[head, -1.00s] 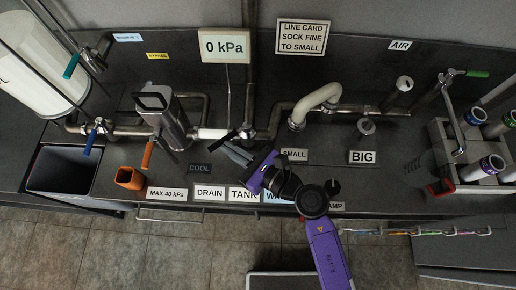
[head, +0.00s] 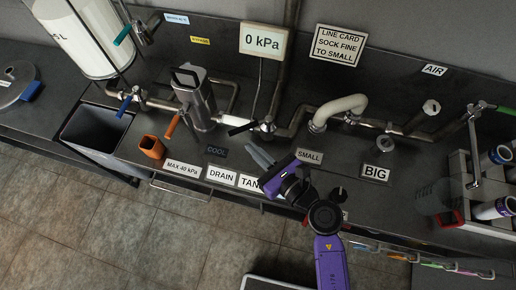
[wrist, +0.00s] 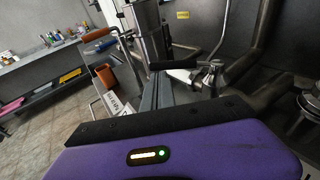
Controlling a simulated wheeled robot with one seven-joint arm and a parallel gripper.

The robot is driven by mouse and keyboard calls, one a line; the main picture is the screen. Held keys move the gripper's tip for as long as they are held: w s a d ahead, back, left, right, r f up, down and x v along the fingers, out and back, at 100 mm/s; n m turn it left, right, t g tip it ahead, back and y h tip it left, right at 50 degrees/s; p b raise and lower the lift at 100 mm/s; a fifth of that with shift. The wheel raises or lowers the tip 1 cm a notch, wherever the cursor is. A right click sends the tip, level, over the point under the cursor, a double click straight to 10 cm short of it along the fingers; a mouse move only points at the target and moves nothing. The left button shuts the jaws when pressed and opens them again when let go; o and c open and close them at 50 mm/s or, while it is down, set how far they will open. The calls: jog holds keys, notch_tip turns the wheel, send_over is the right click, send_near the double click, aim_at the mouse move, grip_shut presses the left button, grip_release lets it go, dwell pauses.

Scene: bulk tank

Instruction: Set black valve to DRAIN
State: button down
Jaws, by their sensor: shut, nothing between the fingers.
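The black valve has a black lever (head: 240,129) on a metal body (head: 265,127) in the pipe run behind the counter labels. The lever points left along the pipe, slightly toward the front. In the wrist view the black lever (wrist: 172,65) lies across just beyond my fingertips. The DRAIN label (head: 222,175) lies at the counter's front edge, left of the TANK label (head: 249,183), which my gripper partly covers. My gripper (head: 251,147) is shut and empty, in front of the valve and seemingly apart from it. It also shows in the wrist view (wrist: 157,80).
A steel filter housing (head: 196,105) with an orange lever (head: 173,124) stands left of the valve. An orange cup (head: 152,147) and a dark sink (head: 97,130) are farther left. The gauge sign (head: 264,41) reads 0 kPa. A white curved pipe (head: 338,110) rises to the right.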

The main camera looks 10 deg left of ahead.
jog(key=s+d+r+b, duration=0.1)
jog(key=s+d, duration=0.4)
jog(key=s, duration=0.2)
jog(key=shift+s+d+r+b, duration=0.2)
jog(key=shift+d+r+b, duration=0.1)
jog(key=shift+d+r, duration=0.1)
jog(key=s+d+r+m+t+h, duration=0.15)
jog(key=d+r+m+t, duration=0.35)
jog(key=m, duration=0.7)
jog(key=d+r+m+t+h, duration=0.2)
jog(key=d+r+m+t, duration=0.25)
jog(key=r+m, duration=0.55)
jog(key=s+d+f+m+g+h, duration=0.2)
jog(key=s+d+m, duration=0.4)
jog(key=m, duration=0.6)
jog(key=s+d+f+m+g+h, duration=0.2)
jog(key=s+d+f+m+h, duration=0.2)
jog(key=s+m, duration=0.6)
jog(key=d+m+h, duration=0.2)
jog(key=h, duration=0.1)
jog(key=shift+s+d+m+b, duration=0.2)
jog(key=shift+s+m+b, duration=0.1)
jog(key=shift+m, duration=0.1)
